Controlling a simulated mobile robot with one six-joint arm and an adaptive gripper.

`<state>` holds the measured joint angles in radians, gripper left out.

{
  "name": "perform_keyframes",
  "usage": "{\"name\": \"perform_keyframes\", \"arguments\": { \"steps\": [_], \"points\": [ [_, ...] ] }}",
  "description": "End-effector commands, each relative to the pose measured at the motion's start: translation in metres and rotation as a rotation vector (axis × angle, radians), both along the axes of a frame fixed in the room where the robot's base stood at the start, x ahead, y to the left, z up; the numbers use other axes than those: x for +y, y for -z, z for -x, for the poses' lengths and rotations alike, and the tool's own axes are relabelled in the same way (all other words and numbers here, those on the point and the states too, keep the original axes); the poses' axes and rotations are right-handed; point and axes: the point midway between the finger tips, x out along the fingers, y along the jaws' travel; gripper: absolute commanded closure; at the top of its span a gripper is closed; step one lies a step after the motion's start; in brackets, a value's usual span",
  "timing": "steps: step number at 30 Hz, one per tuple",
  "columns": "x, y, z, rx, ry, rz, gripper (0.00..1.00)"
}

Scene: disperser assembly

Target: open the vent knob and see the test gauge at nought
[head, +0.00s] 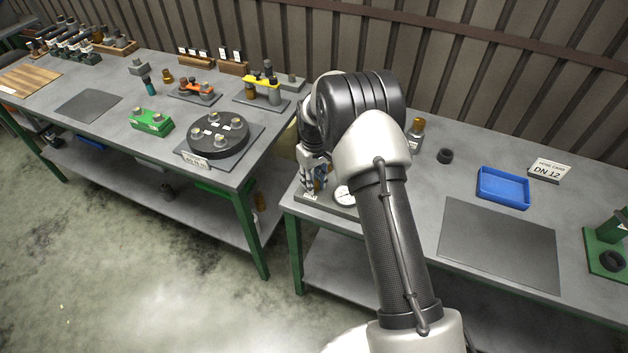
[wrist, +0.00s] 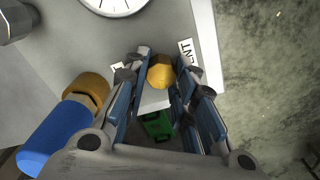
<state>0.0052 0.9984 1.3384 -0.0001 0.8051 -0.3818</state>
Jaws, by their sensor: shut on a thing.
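In the wrist view the brass vent knob (wrist: 161,71) sits between the fingertips of my gripper (wrist: 160,80), which is shut on it. A label ending in "ENT" (wrist: 186,50) lies beside it. The test gauge (wrist: 115,4) is cut off by the top edge; its white dial shows only in part and I cannot read the needle. In the head view the gauge (head: 343,196) is small and partly behind my arm, also unreadable. My gripper (head: 313,184) is low over the test plate (head: 311,199) there; the knob is hidden.
A blue handle with a brass end (wrist: 60,124) stands close beside my fingers. A grey cylindrical part (wrist: 15,20) is in the upper left corner. On the right table are a blue tray (head: 503,187), a black ring (head: 445,156) and a clear grey mat (head: 497,245).

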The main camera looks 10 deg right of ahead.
Motion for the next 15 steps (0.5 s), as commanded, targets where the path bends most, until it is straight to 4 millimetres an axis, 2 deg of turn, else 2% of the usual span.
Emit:
{"name": "perform_keyframes", "arguments": {
  "steps": [4,5,13,15],
  "points": [
    [-0.0001,-0.0007,-0.0007,-0.002,0.001,0.0,0.99],
    [0.0,-0.0008,-0.0008,-0.002,0.001,0.0,0.75],
    [-0.0001,-0.0004,-0.0004,-0.001,0.002,0.0,0.57],
    [0.0,-0.0003,-0.0002,-0.001,0.002,0.0,0.55]
  ]
}}
